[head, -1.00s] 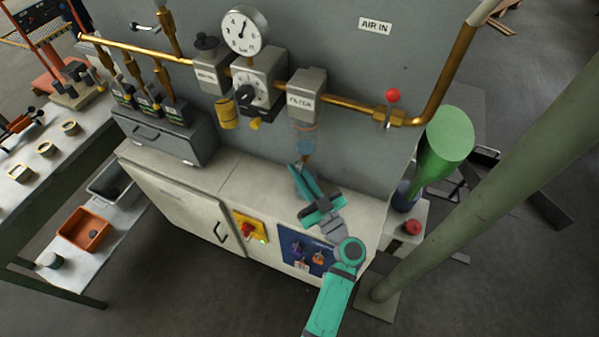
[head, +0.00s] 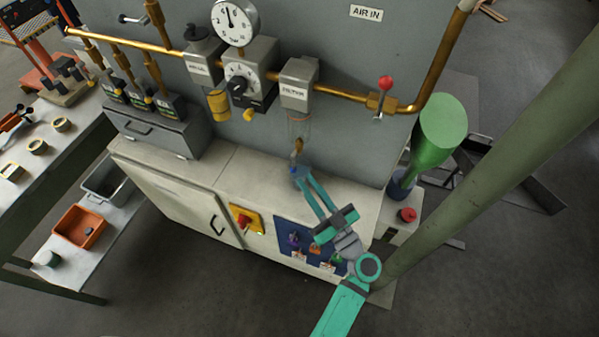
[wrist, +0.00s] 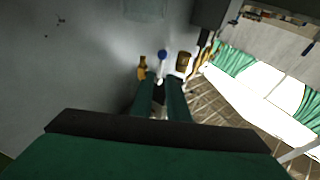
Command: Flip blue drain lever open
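The blue drain lever (wrist: 162,54) shows as a small round blue end just beyond my fingertips in the wrist view. In the head view a small blue spot (head: 293,171) shows at the tip of my gripper (head: 301,173). The filter (head: 298,83) hangs on the brass pipe, with a clear bowl and a brass drain fitting (head: 298,146) below it, just above my fingertips. In the wrist view my gripper (wrist: 161,80) has two green fingers with a narrow gap between them. I cannot tell whether they touch the lever.
The grey panel (head: 330,40) stands behind the filter. The pale cabinet top (head: 250,180) lies below. A red-knobbed valve (head: 386,84) is on the pipe to the right, beside a green cylinder (head: 442,125). A thick green post (head: 500,150) stands at right.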

